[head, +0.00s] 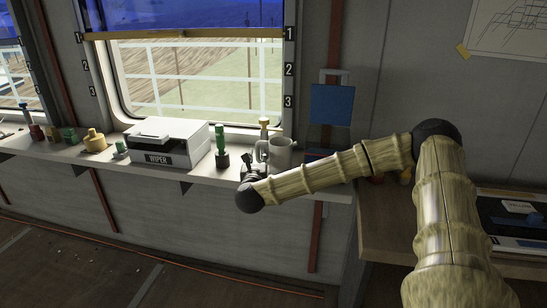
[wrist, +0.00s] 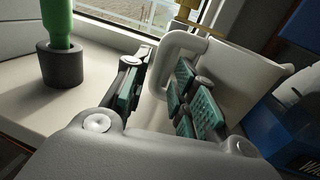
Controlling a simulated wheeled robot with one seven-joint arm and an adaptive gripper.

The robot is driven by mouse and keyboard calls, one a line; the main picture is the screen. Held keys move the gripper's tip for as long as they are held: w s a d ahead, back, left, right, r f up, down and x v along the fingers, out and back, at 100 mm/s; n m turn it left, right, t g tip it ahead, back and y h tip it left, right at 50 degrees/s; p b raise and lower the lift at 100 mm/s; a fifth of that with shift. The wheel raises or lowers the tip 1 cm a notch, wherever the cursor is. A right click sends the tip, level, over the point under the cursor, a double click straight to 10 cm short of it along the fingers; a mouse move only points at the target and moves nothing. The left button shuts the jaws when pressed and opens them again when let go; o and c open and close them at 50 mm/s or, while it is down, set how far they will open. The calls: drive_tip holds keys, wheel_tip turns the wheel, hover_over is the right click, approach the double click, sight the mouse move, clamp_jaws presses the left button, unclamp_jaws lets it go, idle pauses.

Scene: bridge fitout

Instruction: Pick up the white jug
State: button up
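The white jug (head: 281,152) stands on the window ledge in the head view, with its handle on the left, toward my gripper (head: 250,164). In the wrist view the jug's pale body (wrist: 245,77) is at the right. Its handle loops left and down into the gap between the fingers of my gripper (wrist: 160,70). The fingers are apart, one on each side of the handle. The right finger's green pads lie between the handle and the jug body. I cannot tell whether either finger touches the jug. The lower handle is hidden.
A green-handled tool in a dark round holder (head: 222,150) stands left of my gripper. A white box marked WIPER (head: 170,143) is further left. A yellowish object (head: 264,124) stands behind the jug. A blue panel (head: 332,104) hangs on the wall at right.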

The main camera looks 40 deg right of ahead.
sight(258, 153)
drive_tip(key=shift+p+x, duration=0.55)
drive_tip(key=shift+x, duration=1.7)
drive_tip(key=shift+f, duration=0.1)
drive_tip(key=shift+c, duration=0.4)
clamp_jaws()
